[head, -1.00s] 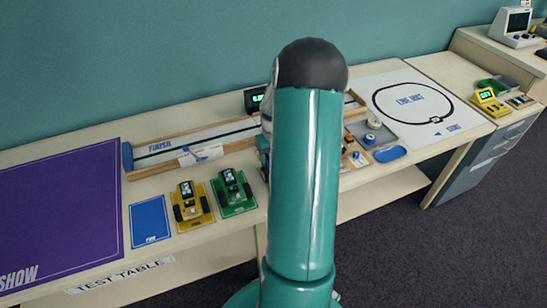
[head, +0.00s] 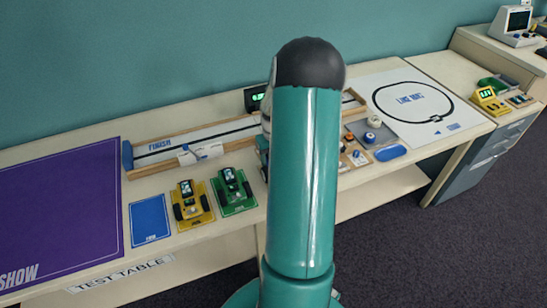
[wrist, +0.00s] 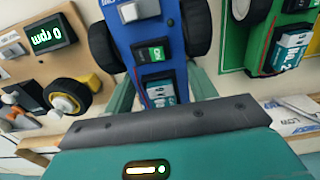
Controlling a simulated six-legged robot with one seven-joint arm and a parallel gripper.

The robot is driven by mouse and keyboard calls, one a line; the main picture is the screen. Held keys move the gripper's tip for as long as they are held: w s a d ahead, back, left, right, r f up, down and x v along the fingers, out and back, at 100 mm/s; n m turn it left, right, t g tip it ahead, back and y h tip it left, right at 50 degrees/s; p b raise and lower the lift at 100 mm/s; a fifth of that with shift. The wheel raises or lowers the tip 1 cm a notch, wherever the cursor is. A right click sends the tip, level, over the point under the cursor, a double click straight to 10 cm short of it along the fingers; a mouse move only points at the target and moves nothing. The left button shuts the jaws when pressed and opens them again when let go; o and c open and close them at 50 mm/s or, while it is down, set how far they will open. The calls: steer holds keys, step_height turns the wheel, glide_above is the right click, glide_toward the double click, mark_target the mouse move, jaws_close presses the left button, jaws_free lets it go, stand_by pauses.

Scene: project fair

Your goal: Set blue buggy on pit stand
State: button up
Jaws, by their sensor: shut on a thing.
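The blue buggy (wrist: 155,45) is between the two teal fingers of my gripper (wrist: 160,92) in the wrist view. It has dark wheels, a small green-lit switch and a label. My gripper is shut on it. In the head view my arm hides the gripper and most or all of the buggy. A flat blue mat (head: 150,218) lies bare at the table's front, left of the yellow buggy (head: 190,200). I cannot tell for sure which thing is the pit stand.
The green buggy (head: 232,188) sits on a green mat; it shows right of the blue buggy in the wrist view (wrist: 282,40). A "0 rpm" display (wrist: 48,32) and yellow wheel (wrist: 68,97) are at left there. A wood-edged track (head: 165,149) runs behind.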

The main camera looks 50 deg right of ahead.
steer(key=shift+f, duration=0.4)
stand_by(1.1)
steer(key=o, duration=0.9)
step_height(320, 180, up, 14)
steer(key=shift+f, duration=0.1)
